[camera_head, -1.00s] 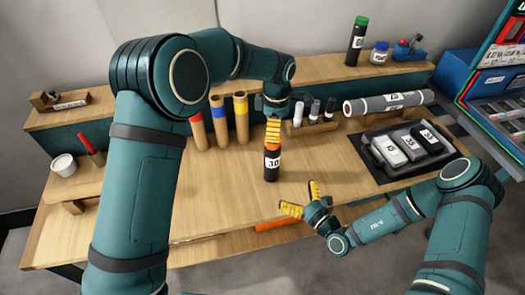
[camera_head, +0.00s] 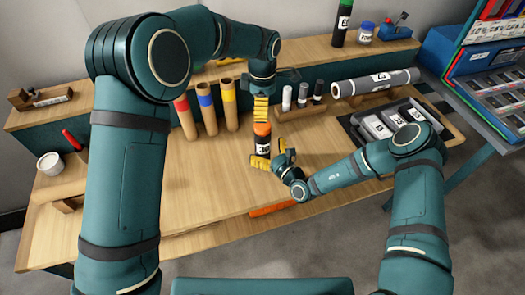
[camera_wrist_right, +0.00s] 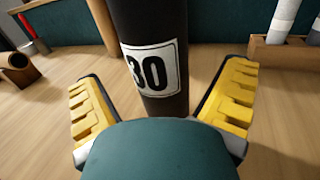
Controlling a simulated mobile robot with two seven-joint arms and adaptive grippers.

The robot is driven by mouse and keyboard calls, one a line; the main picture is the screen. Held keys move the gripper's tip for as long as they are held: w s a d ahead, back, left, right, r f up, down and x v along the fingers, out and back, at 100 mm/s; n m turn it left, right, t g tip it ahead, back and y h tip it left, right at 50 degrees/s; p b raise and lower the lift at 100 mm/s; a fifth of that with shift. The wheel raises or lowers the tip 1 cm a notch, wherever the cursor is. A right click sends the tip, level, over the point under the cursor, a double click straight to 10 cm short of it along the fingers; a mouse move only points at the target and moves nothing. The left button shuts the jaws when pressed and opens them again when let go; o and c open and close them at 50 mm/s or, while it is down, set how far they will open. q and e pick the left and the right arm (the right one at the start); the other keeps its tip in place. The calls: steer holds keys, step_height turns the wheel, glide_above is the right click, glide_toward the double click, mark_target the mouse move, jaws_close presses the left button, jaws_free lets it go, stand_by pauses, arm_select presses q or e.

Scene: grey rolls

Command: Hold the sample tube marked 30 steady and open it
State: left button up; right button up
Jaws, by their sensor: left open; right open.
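The sample tube marked 30 (camera_head: 263,147) stands upright on the table, dark with an orange cap (camera_head: 262,129) and a white label. It fills the middle of the right wrist view (camera_wrist_right: 150,30), where its cap is out of frame. My left gripper (camera_head: 261,112) is open and points down right at the cap; whether its fingers straddle the cap I cannot tell. My right gripper (camera_head: 270,156) is open low at the tube. In the right wrist view its yellow fingers (camera_wrist_right: 160,90) lie on either side of the tube, with gaps. My own wrist hides the tube's lower end there.
A small rack of markers (camera_head: 300,104) and a grey roll (camera_head: 376,83) are behind right. A black tray (camera_head: 358,131) holds grey boxes.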

steer(key=shift+x, duration=1.2)
